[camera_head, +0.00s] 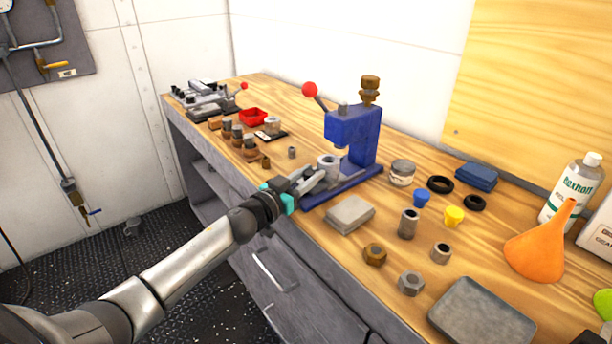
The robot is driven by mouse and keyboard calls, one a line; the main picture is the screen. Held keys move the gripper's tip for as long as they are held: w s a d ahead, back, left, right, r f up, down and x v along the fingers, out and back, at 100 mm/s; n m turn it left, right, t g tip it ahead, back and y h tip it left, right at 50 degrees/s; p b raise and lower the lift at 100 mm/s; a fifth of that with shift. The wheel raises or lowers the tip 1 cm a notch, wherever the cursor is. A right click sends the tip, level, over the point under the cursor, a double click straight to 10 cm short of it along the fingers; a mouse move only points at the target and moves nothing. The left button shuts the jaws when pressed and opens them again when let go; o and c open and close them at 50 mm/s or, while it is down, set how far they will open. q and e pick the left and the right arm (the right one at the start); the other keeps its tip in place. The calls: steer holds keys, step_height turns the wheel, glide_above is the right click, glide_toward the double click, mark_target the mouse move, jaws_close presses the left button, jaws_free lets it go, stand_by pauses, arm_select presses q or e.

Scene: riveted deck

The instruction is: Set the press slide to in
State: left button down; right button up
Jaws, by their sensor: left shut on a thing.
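The blue press (352,136) stands upright on the wooden bench, with a lever ending in a red ball (309,89). A grey cylindrical part (328,165) sits low at the front of the press, on or near its slide. My left gripper (311,180) reaches in from the left over the bench's front edge. Its fingers are shut at the front of the press slide, beside the grey cylinder. The fingers hide the point of contact and most of the slide. My right gripper is out of view.
A grey box (350,214) lies just right of my gripper. Nuts, a grey sleeve (408,223), a metal tray (482,311) and an orange funnel (540,245) fill the right side. Brown-and-grey fittings and a red tray (253,117) stand at the left. A drawer handle (271,272) is below.

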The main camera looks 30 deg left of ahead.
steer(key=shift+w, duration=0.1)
arm_select(q)
steer(key=c, duration=0.8)
jaws_free()
steer(key=shift+o, duration=1.1)
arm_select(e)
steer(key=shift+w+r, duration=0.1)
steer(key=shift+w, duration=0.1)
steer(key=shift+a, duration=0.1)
arm_select(q)
steer(key=shift+s+a, duration=0.1)
steer(key=shift+s, duration=0.5)
steer(key=s+a+p, duration=0.1)
steer(key=s+p, duration=0.1)
steer(key=s, duration=0.8)
steer(key=shift+s+a, duration=0.3)
steer(key=shift+a, duration=0.1)
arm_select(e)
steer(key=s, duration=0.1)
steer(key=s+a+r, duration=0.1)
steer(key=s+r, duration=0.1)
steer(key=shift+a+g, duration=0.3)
